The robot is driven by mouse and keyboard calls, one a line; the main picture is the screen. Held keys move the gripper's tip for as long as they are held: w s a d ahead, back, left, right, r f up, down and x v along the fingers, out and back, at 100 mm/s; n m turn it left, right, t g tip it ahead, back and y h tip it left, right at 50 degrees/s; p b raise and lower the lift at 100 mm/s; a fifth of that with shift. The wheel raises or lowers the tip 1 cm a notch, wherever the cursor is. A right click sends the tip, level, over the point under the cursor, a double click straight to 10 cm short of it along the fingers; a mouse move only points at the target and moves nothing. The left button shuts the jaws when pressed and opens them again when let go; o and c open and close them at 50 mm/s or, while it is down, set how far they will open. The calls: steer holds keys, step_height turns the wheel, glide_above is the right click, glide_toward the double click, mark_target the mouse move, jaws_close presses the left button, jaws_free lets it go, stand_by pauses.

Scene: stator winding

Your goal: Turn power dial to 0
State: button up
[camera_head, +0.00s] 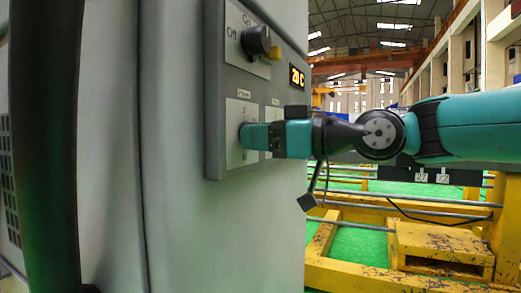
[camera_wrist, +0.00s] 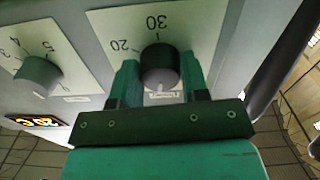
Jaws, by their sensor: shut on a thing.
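The power dial (camera_wrist: 160,68) is a dark round knob on a pale scale plate in the wrist view. The numbers 20 and 30 show upside down near it, and a small light mark sits at its edge on the side of the 30. The 0 is not visible. My gripper (camera_wrist: 160,82) is shut on this dial, with one green finger on each side. In the head view my gripper (camera_head: 247,136) reaches the lower left plate of the grey control panel (camera_head: 214,100) from the right and hides most of the dial.
A second grey dial (camera_wrist: 38,74) with its own numbers sits beside the power dial. Above my gripper in the head view are a black On/Off switch (camera_head: 257,41) and a lit display (camera_head: 297,77). Yellow framework (camera_head: 440,245) stands at the lower right.

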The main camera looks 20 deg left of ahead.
steer(key=shift+f+n+b, duration=0.15)
steer(key=shift+n+b, duration=0.25)
steer(key=shift+n, duration=0.2)
steer(key=o, duration=0.9)
steer(key=d, duration=0.5)
steer(key=s+d, duration=0.1)
steer(key=d, duration=1.1)
steer(key=shift+s+d+p, duration=0.15)
steer(key=shift+p, duration=0.2)
